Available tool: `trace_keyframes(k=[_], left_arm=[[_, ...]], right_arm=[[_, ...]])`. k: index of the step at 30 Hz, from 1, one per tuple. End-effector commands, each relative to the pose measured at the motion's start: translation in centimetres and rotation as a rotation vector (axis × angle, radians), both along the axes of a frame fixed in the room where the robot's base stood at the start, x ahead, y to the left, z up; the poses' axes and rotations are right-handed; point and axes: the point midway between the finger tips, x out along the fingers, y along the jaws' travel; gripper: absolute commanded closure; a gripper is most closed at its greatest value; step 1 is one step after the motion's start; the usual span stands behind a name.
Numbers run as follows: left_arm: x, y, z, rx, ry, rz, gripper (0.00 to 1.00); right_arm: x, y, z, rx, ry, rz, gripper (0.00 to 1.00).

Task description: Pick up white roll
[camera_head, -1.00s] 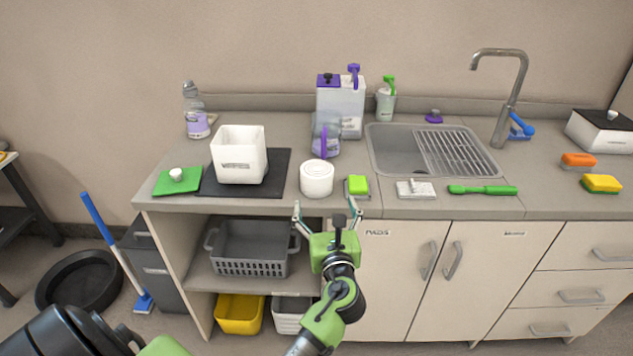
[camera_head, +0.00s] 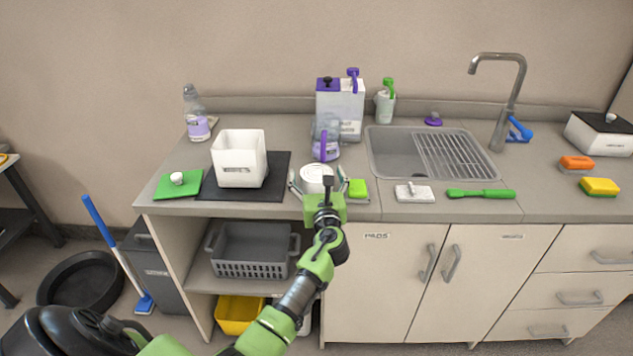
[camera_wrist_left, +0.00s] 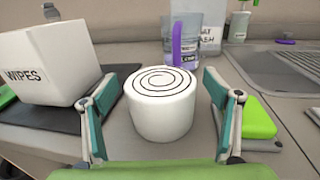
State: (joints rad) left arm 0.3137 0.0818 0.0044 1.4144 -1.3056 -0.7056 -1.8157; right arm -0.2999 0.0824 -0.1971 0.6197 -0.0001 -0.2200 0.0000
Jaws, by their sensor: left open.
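The white roll (camera_head: 316,172), with a dark spiral on its top, stands upright near the counter's front edge. It also shows in the left wrist view (camera_wrist_left: 161,112), centred between the fingers. My left gripper (camera_head: 317,178) is open, with one finger on each side of the roll. In the left wrist view, gaps show between the fingers and the roll's sides. The gripper partly hides the roll's lower front in the head view. My right gripper is not in view.
The white wipes box (camera_head: 239,160) on a dark mat is left of the roll. A green sponge (camera_head: 358,188) lies close to the right finger. A clear jug with a purple handle (camera_head: 325,142) stands behind the roll. The sink (camera_head: 395,150) is further right.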

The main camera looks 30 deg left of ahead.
Motion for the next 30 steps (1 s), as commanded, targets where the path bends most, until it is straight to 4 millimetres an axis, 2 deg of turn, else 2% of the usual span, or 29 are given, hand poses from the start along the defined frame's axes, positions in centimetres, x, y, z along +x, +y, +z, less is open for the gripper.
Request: trace_keyframes(k=[9,10,15,25,30], left_arm=[[0.6,0.5,-0.1,0.0,0.0,0.0,0.19],[0.6,0.5,0.0,0.0,0.0,0.0,0.21],[0.6,0.5,-0.1,0.0,0.0,0.0,0.63],[0.6,0.5,0.1,-0.001,-0.001,0.0,0.63],[0.6,0.5,1.3,0.0,-0.004,0.0,0.63]], right_arm=[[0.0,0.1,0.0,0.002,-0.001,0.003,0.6],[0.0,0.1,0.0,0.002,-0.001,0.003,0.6],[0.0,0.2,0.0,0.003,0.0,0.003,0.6],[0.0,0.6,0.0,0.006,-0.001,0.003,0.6],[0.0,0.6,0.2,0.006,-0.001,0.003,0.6]])
